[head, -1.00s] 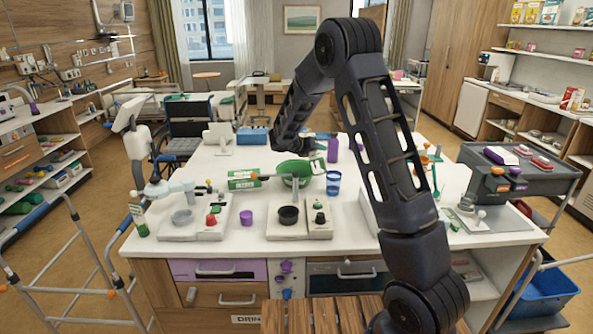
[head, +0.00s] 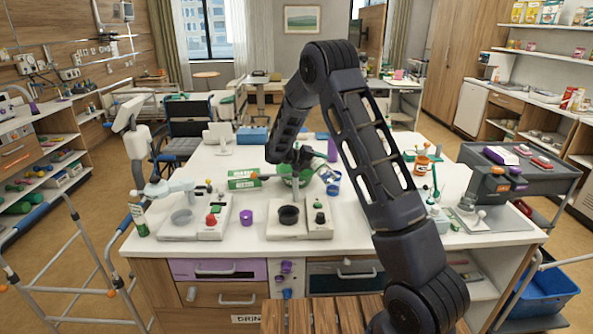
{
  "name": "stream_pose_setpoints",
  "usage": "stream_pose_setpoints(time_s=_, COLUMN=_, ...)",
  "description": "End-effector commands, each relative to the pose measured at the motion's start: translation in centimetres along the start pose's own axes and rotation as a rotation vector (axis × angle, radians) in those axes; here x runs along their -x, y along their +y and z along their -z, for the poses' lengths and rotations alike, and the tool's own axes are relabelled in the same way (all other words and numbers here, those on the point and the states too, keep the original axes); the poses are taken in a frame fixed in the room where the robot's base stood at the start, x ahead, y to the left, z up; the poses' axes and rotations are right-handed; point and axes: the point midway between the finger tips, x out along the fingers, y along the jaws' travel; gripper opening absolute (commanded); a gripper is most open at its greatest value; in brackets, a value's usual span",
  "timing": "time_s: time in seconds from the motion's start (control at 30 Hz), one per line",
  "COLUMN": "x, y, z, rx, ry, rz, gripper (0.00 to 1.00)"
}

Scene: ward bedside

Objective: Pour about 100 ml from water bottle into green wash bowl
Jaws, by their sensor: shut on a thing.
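The green wash bowl (head: 287,181) sits on the white table, partly hidden behind a grey post and my gripper. My gripper (head: 302,156) is at the end of my bent arm, just above the bowl. It is small and dark here, and its fingers are hard to make out. It is shut on a dark green shape (head: 319,155), which I take to be the water bottle, lying tilted toward the right. Its mouth is not clear, and I cannot see any water flowing or the level in the bowl.
A blue cup (head: 332,183) stands close right of the bowl, and a purple bottle (head: 332,148) stands behind it. Devices with knobs (head: 300,222) fill the front. An orange cup (head: 421,165) is at the right.

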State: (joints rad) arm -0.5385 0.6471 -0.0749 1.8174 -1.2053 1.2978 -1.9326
Motion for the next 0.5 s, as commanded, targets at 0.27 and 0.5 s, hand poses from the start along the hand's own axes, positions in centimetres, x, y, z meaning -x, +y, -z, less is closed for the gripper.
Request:
stream_pose_setpoints(time_s=0.27, x=-0.3, y=1.0, z=0.1, rx=0.134, ry=0.038, rz=0.058, gripper=0.23)
stream_pose_setpoints(time_s=0.5, x=-0.2, y=1.4, z=-0.4, rx=0.196, ry=0.057, rz=0.085, gripper=0.23)
